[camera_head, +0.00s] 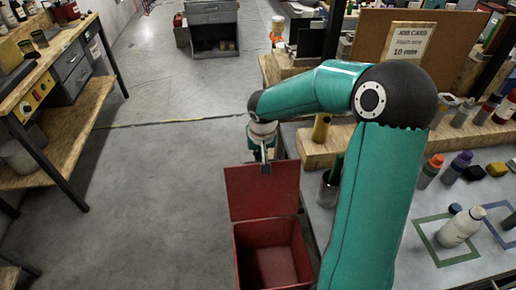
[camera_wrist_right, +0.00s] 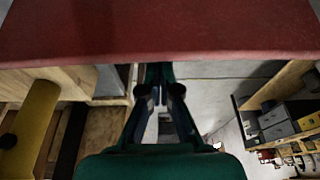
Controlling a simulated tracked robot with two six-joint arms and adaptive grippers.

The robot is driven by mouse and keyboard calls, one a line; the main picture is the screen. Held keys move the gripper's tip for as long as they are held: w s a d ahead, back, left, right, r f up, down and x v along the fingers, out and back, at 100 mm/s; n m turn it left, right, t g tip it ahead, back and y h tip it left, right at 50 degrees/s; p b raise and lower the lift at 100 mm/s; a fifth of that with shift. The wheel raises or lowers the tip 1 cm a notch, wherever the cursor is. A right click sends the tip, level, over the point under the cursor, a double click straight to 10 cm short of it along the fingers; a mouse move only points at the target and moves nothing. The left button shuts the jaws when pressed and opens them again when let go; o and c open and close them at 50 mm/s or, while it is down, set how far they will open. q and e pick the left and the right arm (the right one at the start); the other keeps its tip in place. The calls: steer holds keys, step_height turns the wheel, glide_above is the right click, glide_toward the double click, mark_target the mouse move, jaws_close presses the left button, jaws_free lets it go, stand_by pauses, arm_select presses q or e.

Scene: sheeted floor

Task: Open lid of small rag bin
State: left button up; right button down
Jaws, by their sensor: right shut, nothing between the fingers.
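The small rag bin (camera_head: 270,272) is a red box at the bottom centre of the head view, and its inside shows. Its red lid (camera_head: 262,191) stands raised at the far side of the bin. In the right wrist view the red lid (camera_wrist_right: 160,30) crosses the top of the picture. My right gripper (camera_head: 265,168) is at the lid's far top edge. The fingers of the right gripper (camera_wrist_right: 160,95) are shut with nothing between them. I cannot tell whether they touch the lid. My left gripper is not in view.
A workbench (camera_head: 460,268) with bottles and a job card (camera_head: 409,42) stands right of the bin. A wooden bench (camera_head: 60,135) with drawers stands at the left. A grey cabinet (camera_head: 212,28) is at the back. The floor (camera_head: 160,180) left of the bin is clear.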

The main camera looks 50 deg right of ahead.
steer(key=shift+a, duration=0.1)
steer(key=a+b, duration=0.1)
steer(key=b, duration=0.3)
steer(key=shift+s+t, duration=0.3)
steer(key=shift+s, duration=0.05)
steer(key=s+a+r+b, duration=0.2)
steer(key=shift+s+h+b, duration=0.35)
steer(key=shift+h+b, duration=0.05)
